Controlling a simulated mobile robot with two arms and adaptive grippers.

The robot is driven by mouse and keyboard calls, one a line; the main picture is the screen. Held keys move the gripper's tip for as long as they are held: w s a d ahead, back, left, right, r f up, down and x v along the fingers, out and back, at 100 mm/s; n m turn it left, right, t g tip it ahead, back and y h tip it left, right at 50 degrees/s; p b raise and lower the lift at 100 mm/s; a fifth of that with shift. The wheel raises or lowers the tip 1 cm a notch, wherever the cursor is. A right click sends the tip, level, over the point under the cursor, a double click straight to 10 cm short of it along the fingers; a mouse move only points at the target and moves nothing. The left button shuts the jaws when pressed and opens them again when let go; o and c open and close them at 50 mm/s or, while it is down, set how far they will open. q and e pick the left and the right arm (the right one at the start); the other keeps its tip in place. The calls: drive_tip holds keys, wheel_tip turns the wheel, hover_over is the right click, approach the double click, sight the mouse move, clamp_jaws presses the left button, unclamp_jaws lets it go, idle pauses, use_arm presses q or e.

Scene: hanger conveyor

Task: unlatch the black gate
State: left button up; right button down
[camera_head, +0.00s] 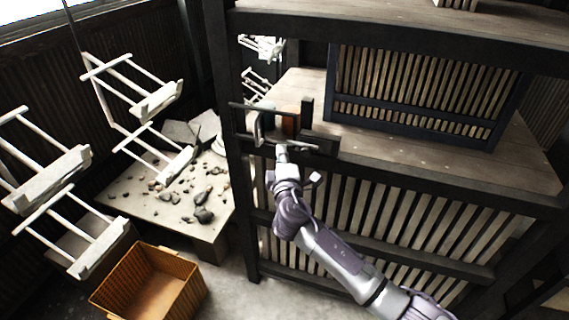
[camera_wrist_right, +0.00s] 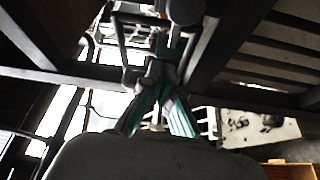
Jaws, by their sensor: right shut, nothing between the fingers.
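The latch hardware (camera_head: 268,122) sits on the dark post at the left end of the slatted wooden structure. It has dark horizontal bars, a pale curved metal piece and a reddish-brown block. A dark-framed slatted panel (camera_head: 335,85), apparently the black gate, stands upright to its right. My right gripper (camera_head: 283,150) is shut and empty, just below the latch hardware; I cannot tell whether it touches it. In the right wrist view its greenish fingers (camera_wrist_right: 160,68) meet beneath a dark bar-shaped loop (camera_wrist_right: 120,45). My left gripper is out of view.
White hanging racks (camera_head: 70,170) are on the left. An orange-brown crate (camera_head: 120,285) is on the floor at lower left. Dark beams and posts surround my right gripper closely.

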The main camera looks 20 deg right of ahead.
sight(310, 152)
drive_tip(key=d, duration=0.1)
drive_tip(key=d+p, duration=0.1)
drive_tip(key=d, duration=0.1)
drive_tip(key=shift+s+d+f+p, duration=0.3)
drive_tip(key=shift+s+p, duration=0.05)
drive_tip(key=shift+s, duration=0.05)
drive_tip(key=s+d, duration=0.2)
drive_tip(key=d, duration=0.1)
drive_tip(key=shift+s+d, duration=0.15)
drive_tip(key=shift+d, duration=0.05)
